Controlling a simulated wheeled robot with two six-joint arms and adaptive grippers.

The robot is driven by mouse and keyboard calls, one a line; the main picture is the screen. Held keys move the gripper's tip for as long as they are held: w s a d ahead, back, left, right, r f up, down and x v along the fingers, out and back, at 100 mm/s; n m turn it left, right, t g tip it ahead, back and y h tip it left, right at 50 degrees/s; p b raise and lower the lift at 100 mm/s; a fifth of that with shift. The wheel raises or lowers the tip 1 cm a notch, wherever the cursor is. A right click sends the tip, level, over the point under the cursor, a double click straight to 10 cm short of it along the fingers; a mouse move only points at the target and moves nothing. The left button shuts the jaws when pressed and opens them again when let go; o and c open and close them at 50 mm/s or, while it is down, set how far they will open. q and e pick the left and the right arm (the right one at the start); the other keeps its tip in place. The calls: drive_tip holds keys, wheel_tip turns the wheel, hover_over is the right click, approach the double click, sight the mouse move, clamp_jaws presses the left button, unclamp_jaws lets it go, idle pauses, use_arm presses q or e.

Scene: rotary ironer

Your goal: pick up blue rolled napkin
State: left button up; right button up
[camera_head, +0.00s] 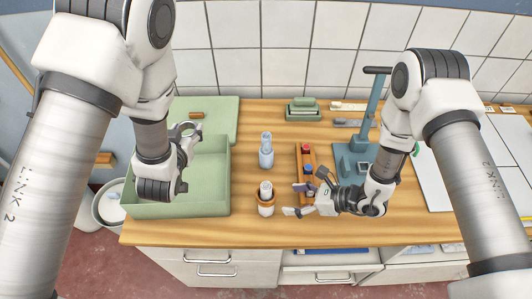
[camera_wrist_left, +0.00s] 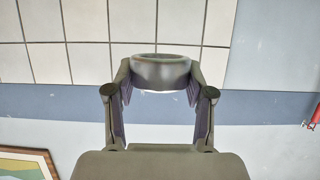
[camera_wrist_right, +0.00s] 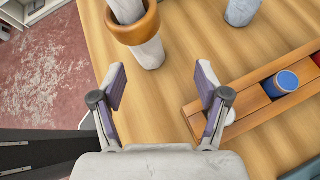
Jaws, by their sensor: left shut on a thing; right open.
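A pale blue-grey roll (camera_head: 266,152), which looks like the blue rolled napkin, stands upright on the wooden table. Part of it shows at the top of the right wrist view (camera_wrist_right: 241,10). A whitish roll (camera_wrist_right: 150,53) with an orange ring (camera_wrist_right: 133,26) around it stands nearer the front edge. My right gripper (camera_head: 296,199) is open and empty, just right of the whitish roll and in front of the blue-grey one.
A wooden holder (camera_wrist_right: 250,100) with a blue-topped (camera_wrist_right: 283,82) and a red-topped piece (camera_head: 306,147) lies beside my right gripper. A green tray (camera_head: 180,211) is at left. A blue-grey stand (camera_head: 371,110) rises behind my right gripper. Bare table surrounds the rolls.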

sight(272, 155)
drive_tip(key=w+d+r+m+t, duration=0.2)
drive_tip(key=w+t, duration=0.3)
drive_tip(key=w, duration=0.5)
drive_tip(key=shift+h, duration=0.4)
drive_tip(key=x, duration=1.2)
drive_tip(key=shift+s+a+r, duration=0.15)
drive_tip(key=shift+a+r, duration=0.15)
drive_tip(key=shift+a, duration=0.3)
drive_tip(key=shift+d, duration=0.1)
drive_tip(key=c, duration=1.2)
